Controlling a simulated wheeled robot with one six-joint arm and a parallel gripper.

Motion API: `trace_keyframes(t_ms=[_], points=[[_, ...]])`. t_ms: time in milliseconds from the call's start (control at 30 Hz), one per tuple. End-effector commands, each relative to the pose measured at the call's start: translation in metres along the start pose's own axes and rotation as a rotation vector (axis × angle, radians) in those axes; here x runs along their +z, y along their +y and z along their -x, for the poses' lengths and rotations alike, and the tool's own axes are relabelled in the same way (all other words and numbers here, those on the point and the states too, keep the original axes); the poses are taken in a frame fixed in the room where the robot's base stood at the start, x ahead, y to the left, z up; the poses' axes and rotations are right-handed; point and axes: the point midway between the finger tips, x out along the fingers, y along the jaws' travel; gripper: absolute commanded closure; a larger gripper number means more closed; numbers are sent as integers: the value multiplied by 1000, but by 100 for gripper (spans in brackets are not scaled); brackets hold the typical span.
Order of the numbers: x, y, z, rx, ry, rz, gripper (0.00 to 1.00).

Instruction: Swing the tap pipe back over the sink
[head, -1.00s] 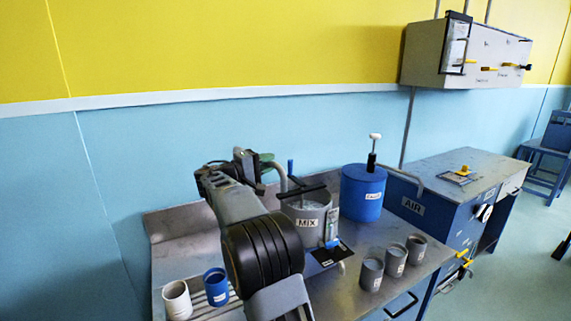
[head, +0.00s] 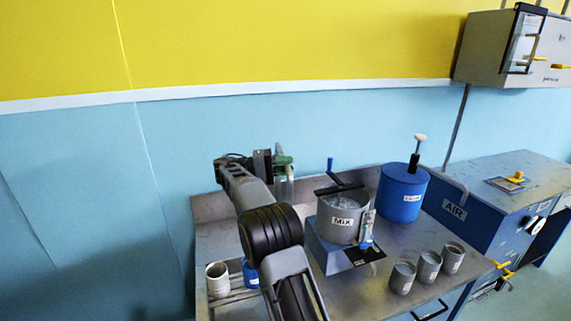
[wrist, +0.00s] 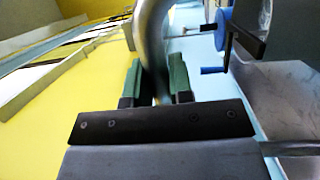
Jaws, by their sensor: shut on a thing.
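The tap pipe is a curved grey metal tube (wrist: 152,35) in the wrist view, running between the two green finger pads. My gripper (wrist: 156,82) is shut on it. In the head view my gripper (head: 284,162) is at the back of the bench, left of the MIX pot, with a short piece of the pipe (head: 290,184) showing beside it. My arm hides much of the pipe. I cannot make out the sink; my arm covers that part of the bench.
The MIX pot (head: 340,217) with a dark bar across its top stands right of my arm. A blue canister (head: 402,195) is behind it. Several cups stand on the bench, including a white one (head: 218,278) and a grey one (head: 403,277). A blue AIR cabinet (head: 470,222) is at right.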

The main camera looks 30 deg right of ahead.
Motion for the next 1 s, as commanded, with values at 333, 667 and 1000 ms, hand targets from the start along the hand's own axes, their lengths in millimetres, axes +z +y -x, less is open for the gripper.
trace_keyframes(t_ms=[333,667,1000], points=[[0,0,0,0,-1,-1,72],[0,0,2,0,4,-1,54],[0,24,0,-1,3,-5,54]])
